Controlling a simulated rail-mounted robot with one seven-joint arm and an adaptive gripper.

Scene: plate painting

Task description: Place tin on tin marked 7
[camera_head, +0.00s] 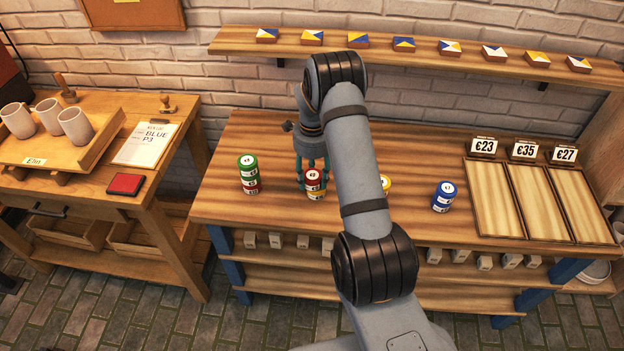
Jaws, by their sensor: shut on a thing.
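My gripper (312,174) points down over the workbench, its fingers shut around a red tin (314,182) with a white numbered top. The red tin is upright, directly above a yellow tin (316,196); they look in contact, but I cannot tell for sure. Farther right stands a blue stack of tins (443,198). The numbers are too small to read surely.
A wall shelf (390,43) holds several small painted tiles. A side table at left carries a tray of mugs (47,118). Bare bench (215,205) lies left of the green stack.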

